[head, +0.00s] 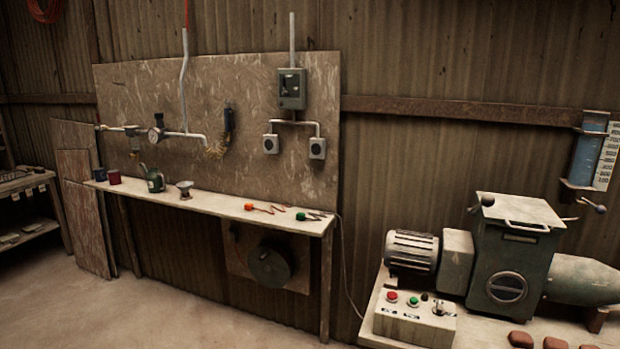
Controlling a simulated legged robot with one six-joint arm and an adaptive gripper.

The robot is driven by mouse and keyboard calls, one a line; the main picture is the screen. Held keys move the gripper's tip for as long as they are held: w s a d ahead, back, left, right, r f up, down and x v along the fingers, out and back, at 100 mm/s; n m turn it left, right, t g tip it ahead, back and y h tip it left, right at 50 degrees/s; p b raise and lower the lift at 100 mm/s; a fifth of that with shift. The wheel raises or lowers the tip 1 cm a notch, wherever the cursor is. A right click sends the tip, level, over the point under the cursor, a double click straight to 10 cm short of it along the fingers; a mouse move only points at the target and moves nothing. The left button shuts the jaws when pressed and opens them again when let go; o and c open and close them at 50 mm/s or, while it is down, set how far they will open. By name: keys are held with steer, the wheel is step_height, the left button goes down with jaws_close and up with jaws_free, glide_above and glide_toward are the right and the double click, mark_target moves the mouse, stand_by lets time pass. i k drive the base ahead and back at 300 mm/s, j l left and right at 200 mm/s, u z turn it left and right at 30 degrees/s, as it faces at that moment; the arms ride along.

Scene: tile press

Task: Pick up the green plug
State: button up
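The green plug (301,216) lies on the narrow wall shelf (215,203), near its right end. A short dark cord trails from it to the right. A red-orange plug (249,206) with an orange cord lies on the same shelf, just to its left. Two grey wall sockets, the left one (270,144) and the right one (317,148), are mounted on the board above the plugs. Both socket faces look empty. My gripper is not in view.
A green can (155,181), a small metal cup (184,189) and mugs (114,177) stand on the shelf's left part. A tile press machine (510,260) with a button box (413,318) stands at the right. The floor (150,310) before the shelf is clear.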

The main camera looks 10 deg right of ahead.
mark_target(300, 216)
steer(key=i+j+u, duration=0.3)
steer(key=i, duration=0.35)
steer(key=i+l+u, duration=0.1)
steer(key=i+u, duration=0.15)
steer(key=i, duration=0.4)
steer(key=i+j+z, duration=0.1)
steer(key=i+z, duration=0.25)
steer(key=i, duration=0.2)
steer(key=i+j+z, duration=0.35)
steer(key=i, duration=0.15)
steer(key=i+j+z, duration=0.3)
steer(key=i, duration=0.2)
